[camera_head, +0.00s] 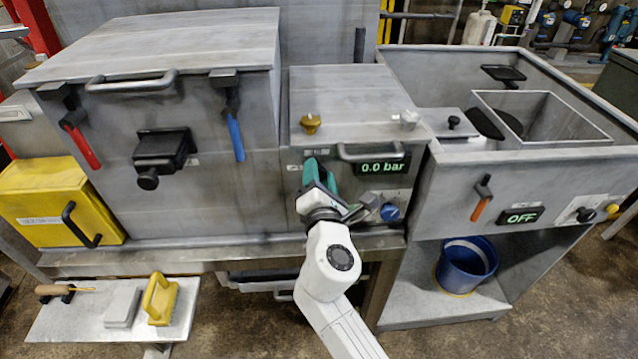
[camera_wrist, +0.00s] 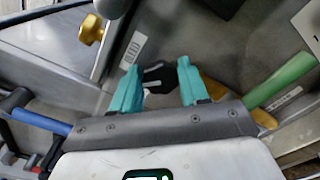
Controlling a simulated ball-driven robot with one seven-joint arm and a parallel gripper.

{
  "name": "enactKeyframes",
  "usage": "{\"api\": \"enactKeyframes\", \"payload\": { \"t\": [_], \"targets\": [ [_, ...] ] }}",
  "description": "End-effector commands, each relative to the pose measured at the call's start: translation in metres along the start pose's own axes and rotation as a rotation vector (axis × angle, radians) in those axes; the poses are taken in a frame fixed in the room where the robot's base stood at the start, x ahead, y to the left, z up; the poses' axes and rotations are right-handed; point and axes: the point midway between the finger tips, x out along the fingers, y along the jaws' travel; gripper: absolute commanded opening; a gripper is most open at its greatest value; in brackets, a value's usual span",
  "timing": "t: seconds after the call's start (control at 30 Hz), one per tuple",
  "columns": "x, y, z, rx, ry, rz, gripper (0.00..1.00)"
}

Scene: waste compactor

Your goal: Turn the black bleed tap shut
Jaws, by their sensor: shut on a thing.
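The black bleed tap (camera_wrist: 156,77) shows in the wrist view between the teal fingertips of my gripper (camera_wrist: 157,88), beside a small white label on a grey metal face. My gripper is shut on the tap. In the head view my gripper (camera_head: 321,178) reaches the front of the middle grey cabinet (camera_head: 345,97), left of its bar handle. The tap is hidden behind my gripper there. A display (camera_head: 382,168) on this front reads 0.0 bar.
Close to my gripper are a bar handle (camera_head: 365,153), a blue knob (camera_head: 390,212) and a brass knob (camera_head: 310,124). Green (camera_wrist: 284,79) and yellow (camera_wrist: 224,97) handles lie right of my fingers in the wrist view. A display (camera_head: 521,217) at right reads OFF.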

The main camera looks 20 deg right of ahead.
Motion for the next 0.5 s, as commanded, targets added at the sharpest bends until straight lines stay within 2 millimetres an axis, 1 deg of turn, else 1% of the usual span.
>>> {"api": "enactKeyframes", "payload": {
  "t": [0.03, 0.5],
  "targets": [
    [0.0, -0.0034, -0.0025, 0.046, -0.001, 0.0, 0.14],
    [0.0, -0.0051, -0.003, 0.473, -0.001, -0.001, 0.14]
  ]
}}
